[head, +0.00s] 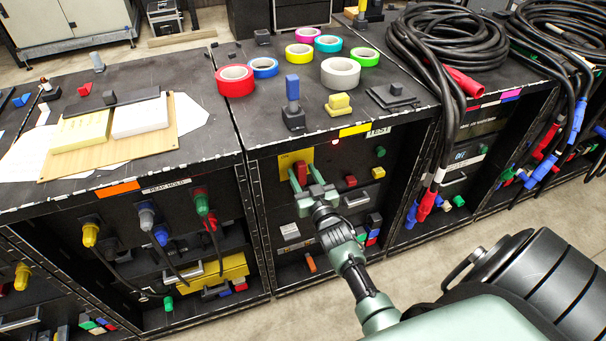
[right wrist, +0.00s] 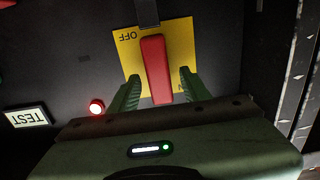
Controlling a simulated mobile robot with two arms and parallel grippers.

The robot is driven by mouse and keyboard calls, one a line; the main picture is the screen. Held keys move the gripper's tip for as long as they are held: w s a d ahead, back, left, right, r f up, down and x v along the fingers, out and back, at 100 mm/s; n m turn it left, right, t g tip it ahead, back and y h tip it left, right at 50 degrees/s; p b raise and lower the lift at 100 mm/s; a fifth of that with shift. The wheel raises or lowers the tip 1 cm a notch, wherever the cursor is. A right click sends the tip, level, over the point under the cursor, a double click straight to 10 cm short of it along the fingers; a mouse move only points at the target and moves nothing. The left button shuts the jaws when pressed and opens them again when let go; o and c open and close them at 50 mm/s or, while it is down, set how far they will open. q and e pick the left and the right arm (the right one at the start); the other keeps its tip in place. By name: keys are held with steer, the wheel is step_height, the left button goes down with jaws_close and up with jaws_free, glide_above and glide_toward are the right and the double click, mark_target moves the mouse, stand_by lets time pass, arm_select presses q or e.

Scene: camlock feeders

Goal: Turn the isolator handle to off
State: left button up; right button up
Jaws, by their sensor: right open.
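The red isolator handle (right wrist: 156,68) sits on a yellow plate (right wrist: 126,52) on the dark front panel of the middle cabinet. The plate carries the word OFF, and part of another label shows near my right fingertip. The handle (head: 301,173) and plate (head: 284,160) also show in the head view. My right gripper (right wrist: 158,88) is open, with one green finger on each side of the handle. A small gap shows on each side in the right wrist view. In the head view my right gripper (head: 305,181) reaches the panel from below. My left gripper is not in view.
A lit red lamp (right wrist: 97,107) and a TEST label (right wrist: 26,117) are beside the plate. Colored tape rolls (head: 235,80) lie on the cabinet top. Thick black cables (head: 440,45) hang over the cabinet to the right. Plugs and cables (head: 147,218) stick out of the left cabinet.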

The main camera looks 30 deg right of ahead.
jaws_close()
